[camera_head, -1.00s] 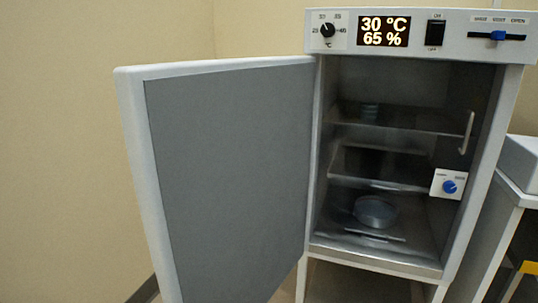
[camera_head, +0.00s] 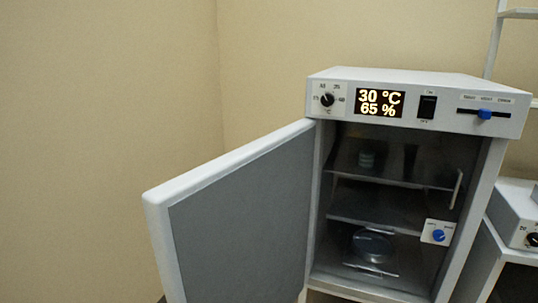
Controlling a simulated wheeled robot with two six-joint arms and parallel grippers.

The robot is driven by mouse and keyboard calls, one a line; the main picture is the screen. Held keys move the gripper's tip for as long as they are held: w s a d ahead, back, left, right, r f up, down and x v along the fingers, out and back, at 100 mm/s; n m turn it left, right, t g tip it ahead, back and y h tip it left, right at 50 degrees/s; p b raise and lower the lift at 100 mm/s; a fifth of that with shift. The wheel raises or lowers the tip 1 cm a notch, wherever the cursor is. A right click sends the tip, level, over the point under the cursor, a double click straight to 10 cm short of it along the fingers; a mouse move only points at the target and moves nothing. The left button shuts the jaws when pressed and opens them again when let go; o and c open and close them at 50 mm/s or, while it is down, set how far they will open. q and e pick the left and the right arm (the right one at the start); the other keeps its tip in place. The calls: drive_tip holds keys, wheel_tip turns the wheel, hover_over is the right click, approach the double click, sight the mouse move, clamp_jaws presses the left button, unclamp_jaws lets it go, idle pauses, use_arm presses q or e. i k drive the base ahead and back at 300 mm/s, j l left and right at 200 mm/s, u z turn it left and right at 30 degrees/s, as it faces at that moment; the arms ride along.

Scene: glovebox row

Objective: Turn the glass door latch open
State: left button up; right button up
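An incubator (camera_head: 419,82) stands right of centre with its grey outer door (camera_head: 240,215) swung open to the left. Inside the opening is a glass door with a pale vertical handle (camera_head: 456,189) near its right edge. Below the handle, a white plate carries a blue latch knob (camera_head: 438,235); its small labels are too blurred to read. Through the glass I see shelves, with a round clear dish (camera_head: 372,245) on the lowest one. Neither of my grippers is in view.
The top panel has a black dial (camera_head: 327,99), a display (camera_head: 380,103) reading 30 °C and 65 %, a black switch (camera_head: 427,107) and a blue slider (camera_head: 485,114). Another device (camera_head: 517,215) stands close on the right. The open outer door takes up the left front.

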sight(439, 234)
drive_tip(key=z, duration=0.4)
drive_tip(key=i+j+z, duration=0.2)
drive_tip(key=j+z, duration=0.2)
drive_tip(key=j, duration=0.15)
drive_tip(key=i+j+z, duration=0.1)
drive_tip(key=j+z, duration=0.3)
drive_tip(key=j, duration=0.15)
drive_tip(key=j+z, duration=0.4)
drive_tip(key=j, duration=1.4)
drive_tip(key=k+z, duration=0.05)
